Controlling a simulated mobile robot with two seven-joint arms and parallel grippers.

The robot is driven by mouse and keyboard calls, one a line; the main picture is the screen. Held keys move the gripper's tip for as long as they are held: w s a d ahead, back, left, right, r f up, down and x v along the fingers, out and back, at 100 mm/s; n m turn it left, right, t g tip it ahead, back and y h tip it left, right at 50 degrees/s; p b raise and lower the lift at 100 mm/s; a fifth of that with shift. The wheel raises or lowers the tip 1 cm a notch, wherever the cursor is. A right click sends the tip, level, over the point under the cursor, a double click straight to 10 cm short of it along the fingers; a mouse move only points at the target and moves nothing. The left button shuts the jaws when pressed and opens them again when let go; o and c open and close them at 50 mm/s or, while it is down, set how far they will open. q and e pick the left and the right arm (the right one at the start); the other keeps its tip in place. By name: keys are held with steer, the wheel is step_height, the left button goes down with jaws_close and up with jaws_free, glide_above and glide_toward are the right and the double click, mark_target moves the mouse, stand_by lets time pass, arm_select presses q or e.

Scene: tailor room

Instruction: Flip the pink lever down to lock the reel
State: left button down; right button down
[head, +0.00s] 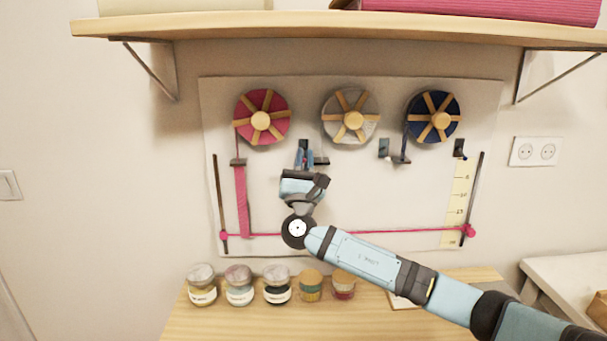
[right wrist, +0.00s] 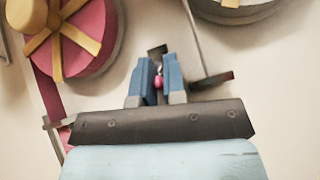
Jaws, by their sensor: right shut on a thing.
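The pink reel (head: 248,106), a disc with wooden spokes, is mounted on the wall panel at the left of three reels. It also shows at the upper left of the right wrist view (right wrist: 92,28). The pink lever (right wrist: 158,82) shows as a small pink tip below a dark bracket, to the right of the reel. My right gripper (head: 304,157) reaches up to it, and its blue fingers (right wrist: 158,79) are shut on the lever from both sides. In the head view the fingers and wrist hide the lever. My left gripper is not in view.
A grey reel (head: 340,121) and a navy reel (head: 424,116) are on the same panel (head: 300,91). A pink ribbon (head: 242,200) hangs at left. A pink line crosses low behind my arm. A shelf (head: 300,27) juts out above; several jars (head: 240,291) stand on the table below.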

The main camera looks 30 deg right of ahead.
steer(key=shift+f, duration=0.1)
stand_by(0.4)
steer(key=c, duration=1.3)
jaws_free()
steer(key=shift+o, duration=0.3)
steer(key=shift+a, duration=0.15)
